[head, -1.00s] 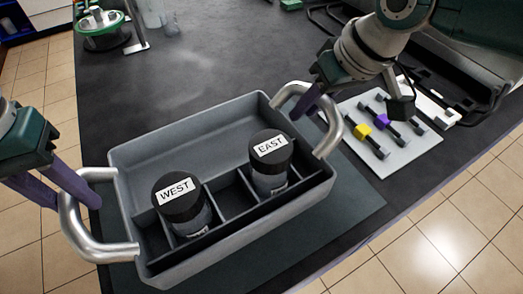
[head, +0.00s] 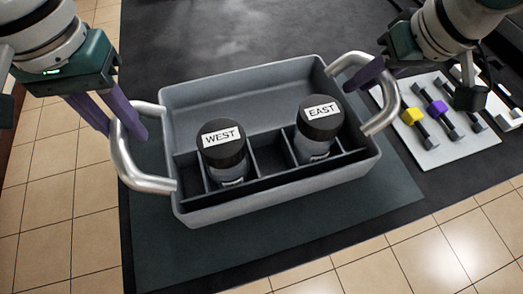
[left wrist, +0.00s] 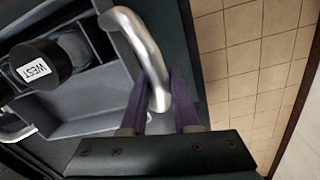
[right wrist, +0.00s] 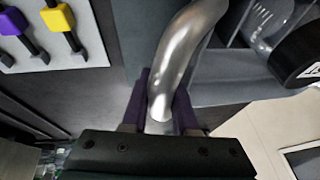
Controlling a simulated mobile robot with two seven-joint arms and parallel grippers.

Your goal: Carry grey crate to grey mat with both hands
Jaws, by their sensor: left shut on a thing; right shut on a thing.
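The grey crate (head: 235,88) is in the middle of the head view, over the dark grey mat (head: 350,235), which shows around its front and sides. I cannot tell whether the crate touches the mat. Black-capped bottles labelled WEST (head: 222,150) and EAST (head: 318,128) stand upright in its front compartments. My left gripper (head: 125,122) is shut on the crate's left handle (head: 148,182); the purple fingers flank that handle in the left wrist view (left wrist: 160,100). My right gripper (head: 362,75) is shut on the right handle (head: 385,118), also seen in the right wrist view (right wrist: 160,105).
A pale board (head: 440,148) with yellow and purple knobbed pieces lies to the right of the crate. The dark table top (head: 230,35) behind the crate is clear. The table's front edge is near the mat, with tiled floor (head: 440,255) beyond.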

